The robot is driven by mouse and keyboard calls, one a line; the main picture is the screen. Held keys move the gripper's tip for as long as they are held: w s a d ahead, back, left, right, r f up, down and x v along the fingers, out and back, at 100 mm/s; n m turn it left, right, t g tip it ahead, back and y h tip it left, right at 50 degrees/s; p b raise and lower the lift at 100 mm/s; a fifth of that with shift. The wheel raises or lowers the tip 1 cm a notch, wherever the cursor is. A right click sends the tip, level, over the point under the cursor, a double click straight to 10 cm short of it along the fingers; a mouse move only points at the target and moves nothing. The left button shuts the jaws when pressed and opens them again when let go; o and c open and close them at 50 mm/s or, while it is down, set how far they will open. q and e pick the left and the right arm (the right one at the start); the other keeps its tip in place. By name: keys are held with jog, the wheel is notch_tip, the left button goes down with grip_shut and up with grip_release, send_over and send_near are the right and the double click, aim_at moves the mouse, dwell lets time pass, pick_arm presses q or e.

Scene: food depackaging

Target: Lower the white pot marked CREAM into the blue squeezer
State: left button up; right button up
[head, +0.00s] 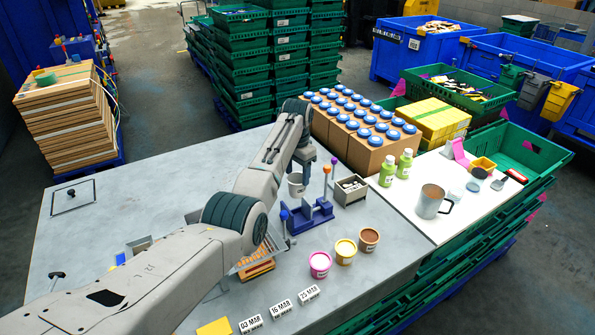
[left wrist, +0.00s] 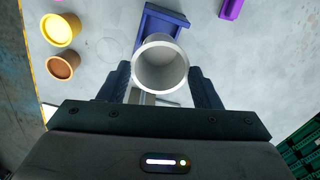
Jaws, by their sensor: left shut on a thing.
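The white pot (head: 295,186) hangs upright in my left gripper (head: 301,176), above the grey table. Its lettering is too small to read. In the left wrist view I look down on the round rim of the pot (left wrist: 160,64) between the two dark fingers of the gripper (left wrist: 161,82), which are shut on it. The blue squeezer (head: 309,217) stands on the table just in front of the pot, with an orange-topped and a blue-topped post. In the left wrist view the squeezer (left wrist: 158,24) lies beyond the pot and is partly hidden by it. My right gripper is out of view.
Pink (head: 320,263), yellow (head: 345,250) and brown (head: 369,239) pots stand in front of the squeezer. A grey box (head: 350,190) stands right behind it. Date cards (head: 281,308) lie near the front edge. Green bottles (head: 388,171) and a metal jug (head: 430,202) stand to the right.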

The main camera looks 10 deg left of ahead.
aim_at(297, 191)
pick_arm(q)
jog(key=shift+w, duration=0.1)
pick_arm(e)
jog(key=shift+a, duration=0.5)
pick_arm(q)
jog(key=shift+f, duration=0.15)
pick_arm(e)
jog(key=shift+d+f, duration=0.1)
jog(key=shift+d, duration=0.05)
pick_arm(q)
jog(key=shift+f, duration=0.35)
jog(key=shift+f+b, duration=0.6)
jog(key=shift+f, duration=0.3)
jog(key=shift+f+b, duration=0.45)
jog(key=shift+f, duration=0.35)
jog(key=shift+f+b, duration=0.55)
jog(key=shift+f, duration=0.5)
jog(key=shift+f+b, duration=0.45)
jog(key=shift+f, duration=0.3)
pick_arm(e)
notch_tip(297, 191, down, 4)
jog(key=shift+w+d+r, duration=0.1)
